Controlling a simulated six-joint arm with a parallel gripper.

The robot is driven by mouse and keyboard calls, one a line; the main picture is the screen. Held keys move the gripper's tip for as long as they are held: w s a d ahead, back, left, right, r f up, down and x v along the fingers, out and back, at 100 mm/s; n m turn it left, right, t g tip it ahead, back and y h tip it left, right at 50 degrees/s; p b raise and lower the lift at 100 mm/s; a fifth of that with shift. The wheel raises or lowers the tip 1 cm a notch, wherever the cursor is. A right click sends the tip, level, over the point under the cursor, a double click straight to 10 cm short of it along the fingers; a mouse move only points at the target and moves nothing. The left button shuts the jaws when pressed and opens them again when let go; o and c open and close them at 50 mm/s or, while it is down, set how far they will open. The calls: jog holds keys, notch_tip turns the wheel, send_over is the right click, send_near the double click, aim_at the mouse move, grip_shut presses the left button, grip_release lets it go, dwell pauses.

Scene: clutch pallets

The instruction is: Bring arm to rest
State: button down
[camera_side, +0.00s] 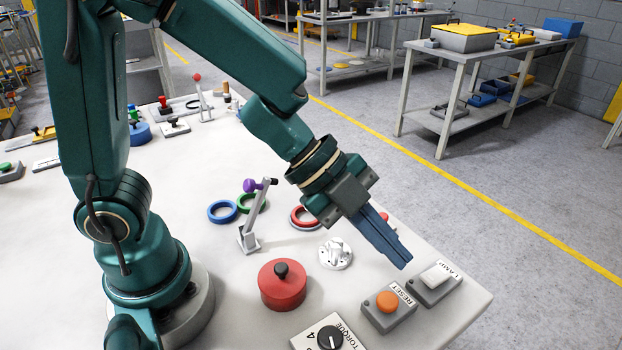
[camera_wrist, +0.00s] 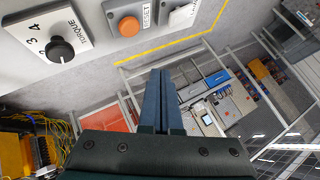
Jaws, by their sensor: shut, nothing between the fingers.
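My gripper (camera_side: 403,258) hangs above the right part of the white table, its blue fingers shut together with nothing between them. The fingers point down and to the right, toward the orange RESET button (camera_side: 387,301) and the white LAMP switch (camera_side: 435,275), and look apart from both. In the wrist view my closed fingers (camera_wrist: 161,75) reach up the middle, below the RESET button (camera_wrist: 129,27) and the LAMP switch (camera_wrist: 183,15).
The torque dial (camera_side: 330,338), a red lidded pot (camera_side: 282,285), a lever with a purple knob (camera_side: 250,215) and a silver fitting (camera_side: 336,254) stand nearby. Blue (camera_side: 222,212), green and red rings lie farther back. The table edge is at the right.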

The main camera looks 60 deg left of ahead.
jog(key=w+a+r+n+t+y, duration=0.3)
jog(key=a+r+n+t+y, duration=0.45)
jog(key=a+r+n, duration=0.55)
jog(key=s+a+f+n+g+y, duration=0.3)
jog(key=s+a+n, duration=0.2)
jog(key=s+n, duration=0.1)
jog(key=s+d+f+n+g+h, duration=0.1)
jog(key=s+d+f+g+h, duration=0.2)
jog(key=s, duration=0.4)
jog(key=shift+d+f+g, duration=0.35)
jog(key=shift+d+f, duration=0.3)
jog(key=shift+f, duration=0.3)
